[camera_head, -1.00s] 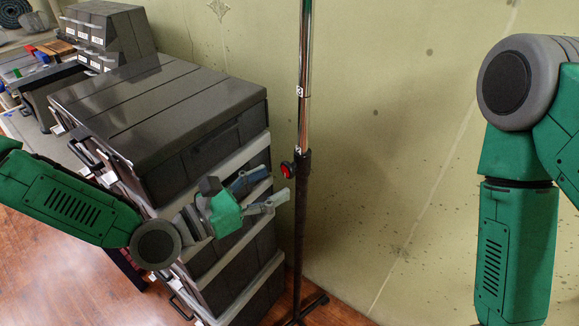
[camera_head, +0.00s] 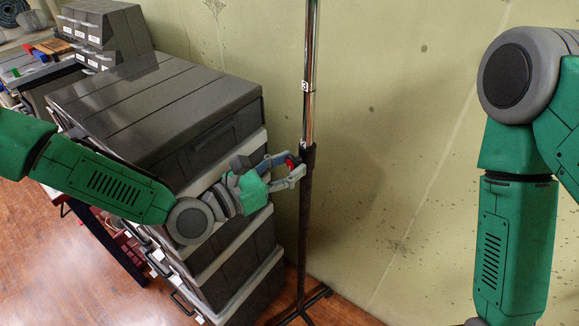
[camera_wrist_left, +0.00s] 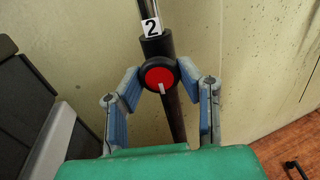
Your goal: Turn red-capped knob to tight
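The red-capped knob (camera_wrist_left: 159,76) is round with a black rim and a white mark pointing down on its red face. It sits on the side of a dark upright pole (camera_head: 304,215), just below a chrome section. In the head view the knob (camera_head: 290,161) shows as a small red patch between the fingers. My left gripper (camera_head: 286,168) is at the knob. In the left wrist view its two blue-padded fingers (camera_wrist_left: 160,82) stand apart on either side of the knob, their tips close to its rim. Contact cannot be told. My right gripper is out of view.
A stack of dark grey drawers (camera_head: 160,110) stands left of the pole, close under my left arm. The pale wall (camera_head: 420,130) is behind the pole. Smaller drawers (camera_head: 105,30) and a bench stand at the back left. The pole's base rests on the wooden floor.

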